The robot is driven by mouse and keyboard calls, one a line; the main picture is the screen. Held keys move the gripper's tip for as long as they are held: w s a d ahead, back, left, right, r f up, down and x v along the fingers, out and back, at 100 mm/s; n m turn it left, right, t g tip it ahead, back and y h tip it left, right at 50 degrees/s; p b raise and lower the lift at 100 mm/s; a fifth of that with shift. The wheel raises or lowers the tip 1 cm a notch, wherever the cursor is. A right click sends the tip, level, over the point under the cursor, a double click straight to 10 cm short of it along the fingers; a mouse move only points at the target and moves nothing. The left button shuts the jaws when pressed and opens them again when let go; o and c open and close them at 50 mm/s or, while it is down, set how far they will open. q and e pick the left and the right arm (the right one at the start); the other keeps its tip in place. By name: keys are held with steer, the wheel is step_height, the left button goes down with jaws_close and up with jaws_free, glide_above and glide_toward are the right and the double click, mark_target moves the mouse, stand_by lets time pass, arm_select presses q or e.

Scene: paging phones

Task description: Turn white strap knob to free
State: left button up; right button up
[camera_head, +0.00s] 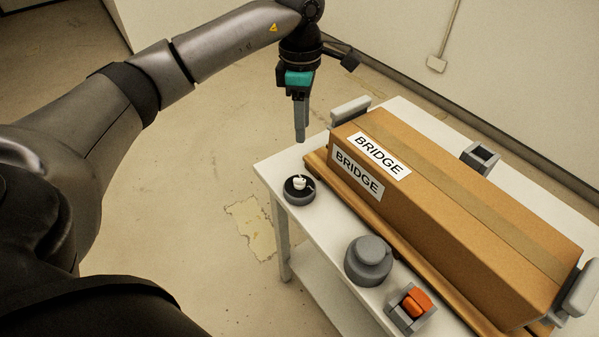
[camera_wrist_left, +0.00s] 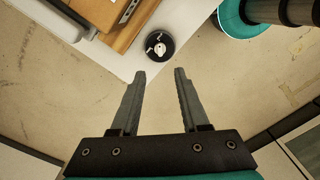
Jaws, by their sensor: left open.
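The white strap knob (camera_head: 300,183) sits on a round dark base at the near left corner of the white table (camera_head: 330,232). In the left wrist view the white knob (camera_wrist_left: 158,48) shows on its dark disc, beyond the fingertips and centred a little left of the gap between them. My left gripper (camera_head: 301,138) points down, above and behind the knob in the head view, apart from it. Its two fingers (camera_wrist_left: 164,72) are spread with nothing between them. My right gripper is not in view.
A grey round knob (camera_head: 369,260) and an orange switch (camera_head: 414,303) stand along the near edge. Grey blocks stand at the box's ends. Floor left of the table is clear.

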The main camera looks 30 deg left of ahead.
arm_select(q)
steer(key=b, duration=0.2)
glide_toward(299, 179)
step_height(299, 179, down, 8)
steer(key=shift+d, duration=0.15)
steer(key=shift+c, duration=0.2)
jaws_close()
stand_by(0.5)
